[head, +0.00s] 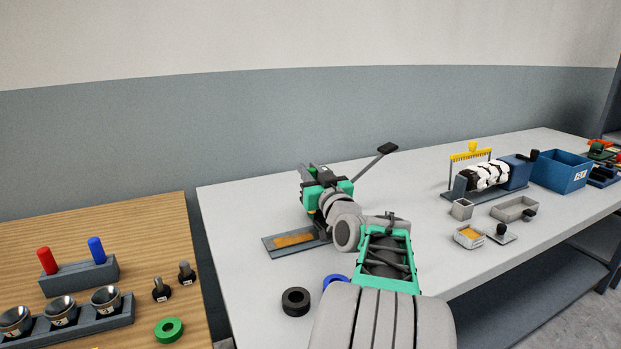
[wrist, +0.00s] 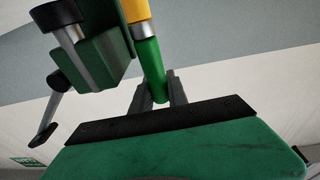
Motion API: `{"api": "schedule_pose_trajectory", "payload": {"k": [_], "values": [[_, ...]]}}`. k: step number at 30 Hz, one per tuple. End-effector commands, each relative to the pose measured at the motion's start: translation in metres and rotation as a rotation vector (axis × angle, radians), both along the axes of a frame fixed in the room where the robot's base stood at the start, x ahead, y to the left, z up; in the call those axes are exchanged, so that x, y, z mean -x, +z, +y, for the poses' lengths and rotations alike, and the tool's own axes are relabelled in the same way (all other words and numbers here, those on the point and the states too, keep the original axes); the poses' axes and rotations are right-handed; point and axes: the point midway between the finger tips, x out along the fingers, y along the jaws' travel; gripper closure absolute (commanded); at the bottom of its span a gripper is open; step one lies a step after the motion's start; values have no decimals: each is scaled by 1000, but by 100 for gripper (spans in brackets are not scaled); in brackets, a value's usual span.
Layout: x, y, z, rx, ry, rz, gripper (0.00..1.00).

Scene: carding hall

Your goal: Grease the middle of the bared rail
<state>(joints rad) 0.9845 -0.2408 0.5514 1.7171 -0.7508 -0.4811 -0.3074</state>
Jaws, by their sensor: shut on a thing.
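My gripper (wrist: 168,92) is shut on the green handle of a brush-like tool (wrist: 150,66). A metal collar and a yellow end show farther along the tool. In the head view my arm reaches over the back of the white bench, and my wrist hides the held tool and the fingertips. A grey plate with an orange-yellow strip (head: 294,239) lies just left of and below my wrist; it seems to be the rail, its right end hidden by my arm. A lever with a black end (head: 387,148) slants up behind my wrist; it also shows in the wrist view (wrist: 42,134).
A black ring (head: 296,301) and a blue ring (head: 335,281) lie near my forearm. A small tray with yellow contents (head: 469,237), a yellow-topped comb frame (head: 472,154) and a blue bin (head: 562,171) stand to the right. A wooden table (head: 150,215) is at left.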

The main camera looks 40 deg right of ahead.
Motion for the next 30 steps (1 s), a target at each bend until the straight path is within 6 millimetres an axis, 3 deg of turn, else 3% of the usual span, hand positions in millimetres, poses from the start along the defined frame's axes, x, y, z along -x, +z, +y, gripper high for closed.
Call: {"api": "schedule_pose_trajectory", "payload": {"k": [8,17,30], "values": [[0,2,0,1,0,0,100],[0,29,0,1,0,0,100],[0,29,0,0,0,1,100]]}}
